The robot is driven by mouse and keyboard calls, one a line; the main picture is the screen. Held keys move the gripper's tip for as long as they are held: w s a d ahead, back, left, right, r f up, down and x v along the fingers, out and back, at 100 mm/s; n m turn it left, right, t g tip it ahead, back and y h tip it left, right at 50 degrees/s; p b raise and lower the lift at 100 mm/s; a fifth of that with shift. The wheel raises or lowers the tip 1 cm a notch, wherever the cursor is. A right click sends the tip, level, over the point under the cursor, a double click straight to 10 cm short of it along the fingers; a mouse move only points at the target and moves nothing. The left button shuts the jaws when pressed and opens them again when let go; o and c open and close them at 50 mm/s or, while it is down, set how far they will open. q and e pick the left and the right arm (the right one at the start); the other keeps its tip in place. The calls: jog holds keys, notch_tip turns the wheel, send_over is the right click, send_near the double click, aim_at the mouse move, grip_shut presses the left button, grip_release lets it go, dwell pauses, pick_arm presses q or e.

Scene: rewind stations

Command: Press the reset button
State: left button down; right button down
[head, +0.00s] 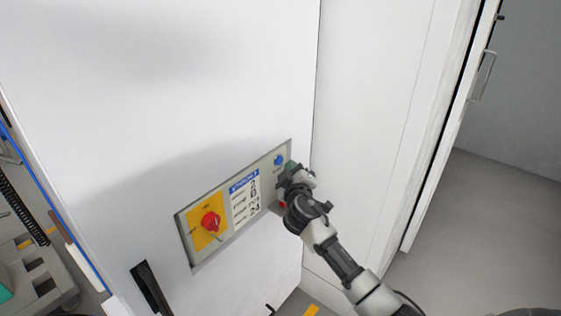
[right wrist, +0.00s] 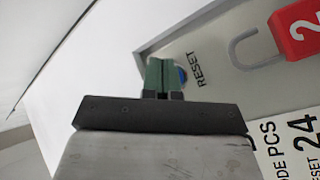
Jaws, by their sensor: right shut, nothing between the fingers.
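The reset button is a round blue button (head: 279,160) at the upper right of a grey control panel (head: 226,236) on the white cabinet. In the right wrist view the blue button (right wrist: 183,75) shows only partly, beside the word RESET. My right gripper (head: 291,168) is at the panel's right end, just right of the button. In the right wrist view its green fingertips (right wrist: 164,72) are together and empty, and they cover part of the button. I cannot tell whether they touch it. My left gripper is not in view.
A red rotary switch (head: 211,222) on a yellow plate and a blue-headed label (head: 245,197) share the panel. A red tag with a grey shackle (right wrist: 300,28) shows in the right wrist view. A black handle (head: 150,287) is lower left. Open floor (head: 490,210) lies at right.

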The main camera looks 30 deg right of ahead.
jog(key=shift+w, duration=0.1)
dwell(0.5)
jog(key=shift+w+a, duration=0.2)
jog(key=shift+w, duration=0.1)
jog(key=shift+w+a+b, duration=0.1)
jog(key=shift+w+b, duration=0.25)
jog(key=shift+b, duration=0.15)
dwell(0.4)
dwell(0.4)
jog(key=shift+s+d, duration=0.25)
jog(key=shift+s, duration=0.5)
jog(key=shift+p, duration=0.3)
jog(key=s, duration=0.1)
jog(key=s+d+p, duration=0.1)
jog(key=s, duration=0.1)
jog(key=s+d, duration=0.1)
jog(key=shift+s, duration=0.3)
